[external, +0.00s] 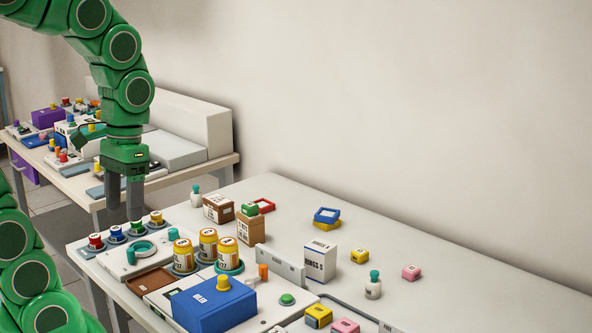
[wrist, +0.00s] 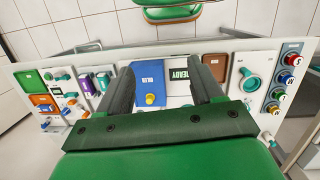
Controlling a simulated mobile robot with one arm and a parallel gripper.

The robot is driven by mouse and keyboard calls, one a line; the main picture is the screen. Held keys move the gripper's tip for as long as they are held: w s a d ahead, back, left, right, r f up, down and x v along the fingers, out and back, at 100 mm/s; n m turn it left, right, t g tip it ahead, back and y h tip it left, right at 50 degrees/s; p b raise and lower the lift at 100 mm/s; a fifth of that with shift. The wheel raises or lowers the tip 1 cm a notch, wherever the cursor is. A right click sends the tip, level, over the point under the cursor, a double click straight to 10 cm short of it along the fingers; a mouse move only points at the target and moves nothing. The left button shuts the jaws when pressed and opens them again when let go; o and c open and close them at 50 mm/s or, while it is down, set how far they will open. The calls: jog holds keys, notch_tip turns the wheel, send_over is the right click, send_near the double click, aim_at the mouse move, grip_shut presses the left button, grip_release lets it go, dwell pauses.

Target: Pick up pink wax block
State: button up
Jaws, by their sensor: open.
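Two small pink blocks show in the external view on the near table. One pink block (external: 411,272) lies alone on the bare right part of the tabletop. The other pink block (external: 345,326) is at the bottom edge, partly cut off by the frame. I cannot tell which one is wax. My gripper (external: 124,203) is open and empty, pointing down above the far left end of the near table, well away from both blocks. In the wrist view my gripper (wrist: 161,65) shows two spread fingers with a panel beyond them, and I make out no pink block there.
A white box (external: 320,262), a small teal-capped bottle (external: 373,286) and a yellow block (external: 360,256) stand near the lone pink block. Amber jars (external: 208,243) and a blue box (external: 214,305) crowd the table's left part.

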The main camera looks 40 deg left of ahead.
jog(key=w+d+f+n+h, duration=0.25)
jog(key=w+d, duration=0.25)
jog(key=w, duration=0.7)
jog(key=w+d+f+n+g+h, duration=0.1)
jog(key=w+d+n+h, duration=0.2)
jog(key=w, duration=0.8)
jog(key=w+d+f+n+h, duration=0.1)
jog(key=w+d+n+h, duration=0.15)
jog(key=w+d, duration=0.65)
jog(key=w+f+n+h, duration=0.1)
jog(key=w+f+n, duration=0.1)
jog(key=w+f, duration=0.35)
jog(key=w+f+n+h, duration=0.1)
jog(key=w+f+n, duration=0.1)
jog(key=w, duration=0.7)
jog(key=n+t+h, duration=0.1)
jog(key=n+h, duration=0.2)
jog(key=n, duration=0.1)
send_near(411, 273)
jog(key=shift+w+a, duration=0.15)
jog(key=shift+w, duration=0.55)
jog(key=shift+f, duration=0.25)
jog(key=shift+x, duration=3.85)
jog(key=shift+w+f, duration=0.15)
jog(key=shift+f, duration=0.05)
jog(key=c, duration=1.1)
jog(key=shift+o, duration=0.2)
